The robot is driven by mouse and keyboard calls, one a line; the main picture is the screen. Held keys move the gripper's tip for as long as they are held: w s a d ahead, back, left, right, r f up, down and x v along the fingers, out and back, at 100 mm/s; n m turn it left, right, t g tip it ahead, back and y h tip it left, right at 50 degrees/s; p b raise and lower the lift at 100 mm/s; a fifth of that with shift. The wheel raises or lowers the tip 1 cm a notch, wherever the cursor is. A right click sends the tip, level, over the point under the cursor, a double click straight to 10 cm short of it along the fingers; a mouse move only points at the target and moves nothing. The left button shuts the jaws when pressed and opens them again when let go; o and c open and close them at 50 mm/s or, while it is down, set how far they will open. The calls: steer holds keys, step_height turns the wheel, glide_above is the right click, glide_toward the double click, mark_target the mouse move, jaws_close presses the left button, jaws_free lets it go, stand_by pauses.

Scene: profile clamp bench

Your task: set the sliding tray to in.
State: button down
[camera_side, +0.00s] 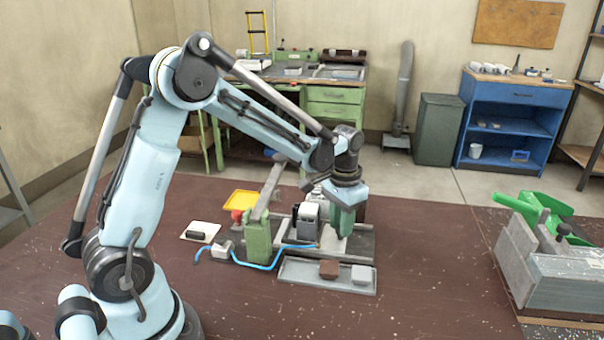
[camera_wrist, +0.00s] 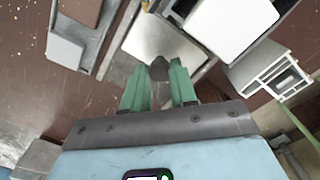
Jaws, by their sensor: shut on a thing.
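The sliding tray seems to be the light grey plate with a dark round knob; in the wrist view the plate (camera_wrist: 150,38) lies under my fingers and the knob (camera_wrist: 159,68) sits between their tips. My gripper (camera_wrist: 160,72) is shut on this knob, with one green finger on each side. In the side view my gripper (camera_side: 340,222) points down at the right part of the clamp fixture, and a pale part of the plate (camera_side: 333,243) shows below it. The fingertips and knob are hard to make out there. How far the plate is slid cannot be told for certain.
A grey parts tray (camera_side: 310,283) with a brown block (camera_side: 329,269) and a grey block (camera_side: 362,274) lies in front of the fixture. A green upright with a lever (camera_side: 258,240) and a blue cable (camera_side: 265,266) are to the left. A grey machine (camera_side: 560,275) stands right; bench between is clear.

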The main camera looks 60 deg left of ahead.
mark_target(304, 206)
steer(key=s+a, duration=0.6)
steer(key=shift+a, duration=0.1)
steer(key=c, duration=0.9)
jaws_free()
step_height(304, 206, up, 12)
steer(key=shift+r, duration=0.1)
